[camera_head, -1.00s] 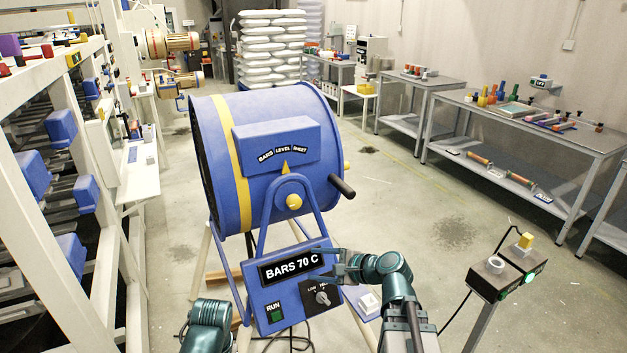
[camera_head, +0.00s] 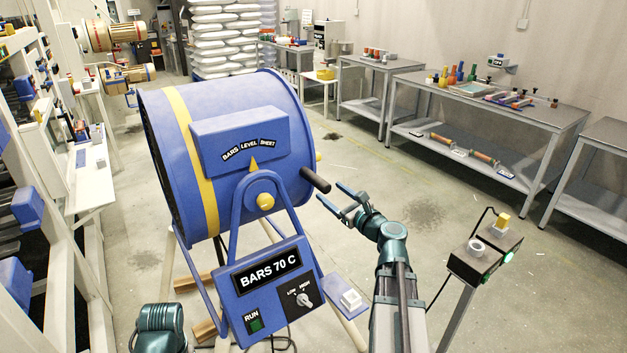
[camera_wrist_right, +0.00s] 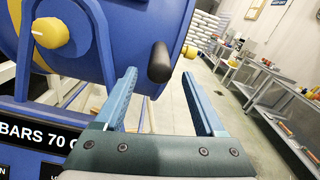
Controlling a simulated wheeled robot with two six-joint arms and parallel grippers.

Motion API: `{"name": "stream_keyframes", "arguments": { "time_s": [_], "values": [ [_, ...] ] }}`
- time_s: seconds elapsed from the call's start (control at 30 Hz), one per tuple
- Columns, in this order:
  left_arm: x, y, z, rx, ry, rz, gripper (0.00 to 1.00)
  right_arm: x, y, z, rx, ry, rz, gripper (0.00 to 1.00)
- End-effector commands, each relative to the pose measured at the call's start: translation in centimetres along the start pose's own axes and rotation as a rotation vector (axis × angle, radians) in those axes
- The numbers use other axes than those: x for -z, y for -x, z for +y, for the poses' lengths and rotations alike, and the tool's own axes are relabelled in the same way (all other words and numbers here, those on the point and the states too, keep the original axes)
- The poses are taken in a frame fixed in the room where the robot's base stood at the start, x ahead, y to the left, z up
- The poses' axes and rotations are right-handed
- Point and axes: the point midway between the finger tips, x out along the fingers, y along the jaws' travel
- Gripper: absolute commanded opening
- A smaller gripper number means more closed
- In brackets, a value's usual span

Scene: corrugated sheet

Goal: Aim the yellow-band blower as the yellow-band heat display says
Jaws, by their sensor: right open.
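The blue blower drum (camera_head: 285,110) has a yellow band (camera_head: 195,160) and sits on a blue stand. Its label plate reads BARS, LEVEL, SHEET, and the yellow pointer (camera_head: 254,164) stands at LEVEL. The display (camera_head: 268,269) on the front panel reads "BARS 70 C". A black handle (camera_head: 315,180) sticks out of the drum's right side. My right gripper (camera_head: 331,193) is open and empty just below and right of the handle. In the right wrist view the handle (camera_wrist_right: 160,62) appears between the finger tips; contact is not visible. My left gripper is out of view.
The panel has a green RUN button (camera_head: 255,321) and a LOW/HIGH knob (camera_head: 304,299). A post with a control box (camera_head: 484,250) stands at the right. Grey benches (camera_head: 500,115) line the right wall, and a white rack is at the left. Floor right of the blower is open.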

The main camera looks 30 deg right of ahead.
Motion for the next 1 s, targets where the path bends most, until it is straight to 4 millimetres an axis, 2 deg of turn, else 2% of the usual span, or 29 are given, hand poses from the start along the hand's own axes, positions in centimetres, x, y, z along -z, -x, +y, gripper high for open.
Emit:
{"name": "stream_keyframes", "arguments": {
  "time_s": [0.03, 0.1, 0.4, 0.6, 0.93, 0.97, 1.0],
  "values": [
    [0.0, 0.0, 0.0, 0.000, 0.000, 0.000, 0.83, 0.0, -1.5, -0.1, -0.004, 0.000, -0.001, 0.72],
    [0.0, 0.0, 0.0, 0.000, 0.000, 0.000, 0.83, 0.0, -3.0, -0.1, -0.004, 0.001, -0.001, 0.72],
    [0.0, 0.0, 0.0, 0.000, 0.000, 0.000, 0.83, 0.0, -7.8, 0.0, -0.003, 0.001, 0.000, 0.72],
    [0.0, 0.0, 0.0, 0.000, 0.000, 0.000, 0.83, 0.0, -9.1, 0.0, -0.001, 0.001, 0.000, 0.72],
    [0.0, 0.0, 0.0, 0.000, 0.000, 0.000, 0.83, 0.0, -9.3, 0.1, -0.001, 0.001, 0.000, 0.72],
    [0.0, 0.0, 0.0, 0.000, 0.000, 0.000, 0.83, 0.0, -9.3, 0.1, -0.001, 0.001, 0.000, 0.70],
    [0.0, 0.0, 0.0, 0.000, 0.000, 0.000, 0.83, 0.0, -9.3, 0.1, -0.001, 0.001, 0.000, 0.63]
  ]
}}
